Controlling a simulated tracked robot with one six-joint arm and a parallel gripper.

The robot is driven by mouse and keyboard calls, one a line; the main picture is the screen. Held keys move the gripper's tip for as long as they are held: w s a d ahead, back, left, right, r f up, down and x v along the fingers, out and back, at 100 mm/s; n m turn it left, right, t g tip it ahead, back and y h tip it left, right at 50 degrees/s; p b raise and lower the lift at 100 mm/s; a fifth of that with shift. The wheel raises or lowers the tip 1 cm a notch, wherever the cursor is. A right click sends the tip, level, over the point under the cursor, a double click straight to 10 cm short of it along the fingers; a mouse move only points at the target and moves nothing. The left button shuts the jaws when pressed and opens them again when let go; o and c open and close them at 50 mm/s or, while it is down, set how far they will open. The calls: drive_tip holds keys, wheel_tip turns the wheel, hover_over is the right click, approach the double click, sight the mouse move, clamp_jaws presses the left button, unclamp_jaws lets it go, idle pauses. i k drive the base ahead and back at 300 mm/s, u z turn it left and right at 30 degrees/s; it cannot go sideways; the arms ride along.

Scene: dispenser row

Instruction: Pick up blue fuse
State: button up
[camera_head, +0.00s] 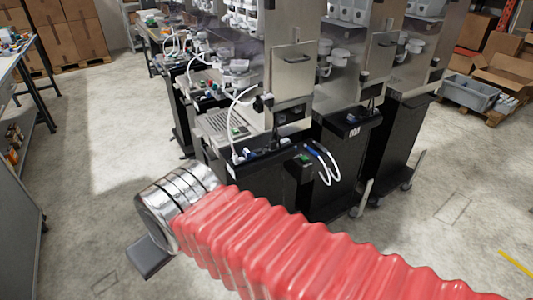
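No blue fuse can be made out for certain. Small blue parts show on the black ledge (270,157) of the nearest dispenser: one blue spot (251,155) beside white plugs, and a blue connector (309,148) by looped white cables. They are too small to tell whether either is a fuse. My arm, in a red bellows sleeve with a metal end, reaches across the front. Of my gripper (150,257) only a dark flat part shows below the metal end, apart from the dispensers. Its fingers are mostly hidden.
A row of steel and black dispensers (290,80) on wheels runs back to the left. A workbench (12,55) stands at the left edge. Cardboard boxes (68,30) and a grey crate (468,93) lie farther back.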

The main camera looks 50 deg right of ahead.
sight(248, 154)
drive_tip(key=z, duration=0.7)
drive_tip(key=i, duration=1)
